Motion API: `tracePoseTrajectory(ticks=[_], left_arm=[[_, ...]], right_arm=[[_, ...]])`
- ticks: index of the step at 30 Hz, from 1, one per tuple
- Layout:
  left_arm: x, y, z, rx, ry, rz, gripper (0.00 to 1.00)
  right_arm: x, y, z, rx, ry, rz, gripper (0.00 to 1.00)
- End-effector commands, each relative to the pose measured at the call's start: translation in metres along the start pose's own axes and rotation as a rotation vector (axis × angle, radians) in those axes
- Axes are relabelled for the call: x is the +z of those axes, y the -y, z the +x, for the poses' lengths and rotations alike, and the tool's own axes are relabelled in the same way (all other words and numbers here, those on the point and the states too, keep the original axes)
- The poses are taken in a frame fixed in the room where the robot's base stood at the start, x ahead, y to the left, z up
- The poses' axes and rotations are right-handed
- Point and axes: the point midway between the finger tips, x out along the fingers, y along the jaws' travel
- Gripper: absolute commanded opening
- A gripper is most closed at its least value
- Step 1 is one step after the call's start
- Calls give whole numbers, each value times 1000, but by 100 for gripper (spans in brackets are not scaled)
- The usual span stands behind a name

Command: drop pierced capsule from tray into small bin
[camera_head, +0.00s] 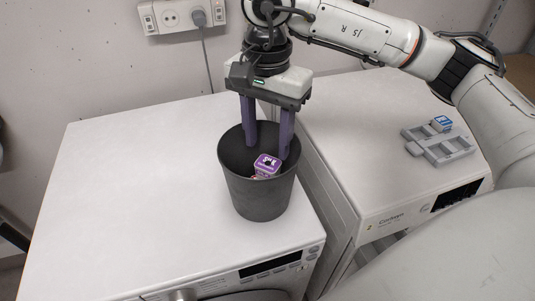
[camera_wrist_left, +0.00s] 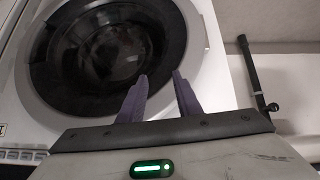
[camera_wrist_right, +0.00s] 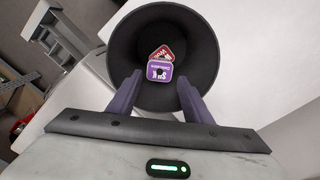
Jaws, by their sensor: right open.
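The small bin (camera_head: 258,196) is a dark grey round bucket standing on the left white machine. A purple capsule (camera_head: 267,162) with a white label and a dark spot on it is inside the bin, and it also shows in the right wrist view (camera_wrist_right: 159,72). A red capsule (camera_wrist_right: 161,53) lies partly behind it there. I cannot tell whether the purple one rests on the red one. My right gripper (camera_head: 267,153) is open, its purple fingers reaching into the bin mouth on either side, empty. My left gripper (camera_wrist_left: 160,78) is open and empty before a round machine door.
The grey tray (camera_head: 439,151) with compartments lies on the right white machine, with a blue capsule (camera_head: 442,121) at its far edge. A wall socket (camera_head: 182,15) with a plugged cable is behind. The left machine's top (camera_head: 130,180) is clear left of the bin.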

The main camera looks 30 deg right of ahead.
Motion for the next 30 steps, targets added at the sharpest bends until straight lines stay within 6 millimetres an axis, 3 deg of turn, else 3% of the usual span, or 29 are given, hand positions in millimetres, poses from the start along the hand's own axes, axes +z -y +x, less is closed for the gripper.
tracePoseTrajectory(ticks=[6,11,30], left_arm=[[3,0,3,0,0,0,31],[3,0,3,0,0,0,31],[2,0,4,0,-3,0,31]], right_arm=[[0,1,-43,-3,0,-2,45],[0,0,-61,-1,0,-1,45],[0,0,-65,1,1,-2,45]])
